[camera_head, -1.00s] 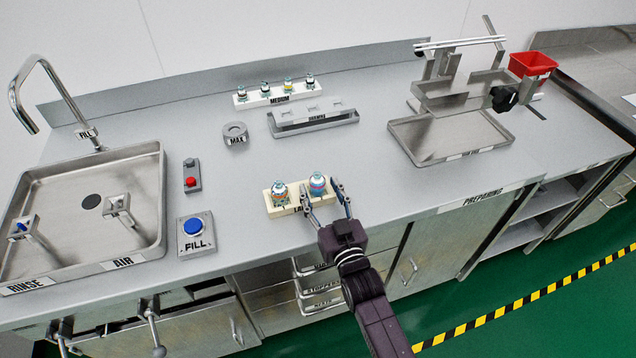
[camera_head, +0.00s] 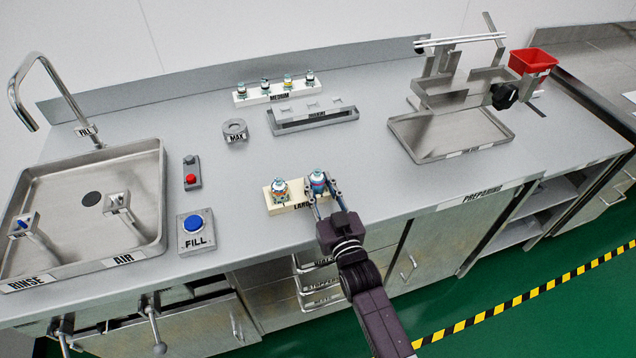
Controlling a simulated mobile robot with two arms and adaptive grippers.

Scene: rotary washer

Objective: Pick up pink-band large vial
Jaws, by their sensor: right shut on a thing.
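The pink-band large vial (camera_head: 317,178) stands upright in the right place of the white LARGE rack (camera_head: 284,208) on the counter. My right gripper (camera_head: 320,190) reaches in from the front and is shut on this vial, its fingers on either side of it. A second large vial with an orange band (camera_head: 279,187) stands in the left place of the rack, apart from the fingers. The lower part of the held vial is hidden by the fingers and rack. My left gripper is not in view.
A MEDIUM rack (camera_head: 272,97) with several small vials, a grey holder (camera_head: 312,117) and a round MAX piece (camera_head: 235,131) stand behind. The FILL button (camera_head: 195,232) and sink (camera_head: 75,245) are at left. A metal tray (camera_head: 440,150) and red bin (camera_head: 533,61) are at right.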

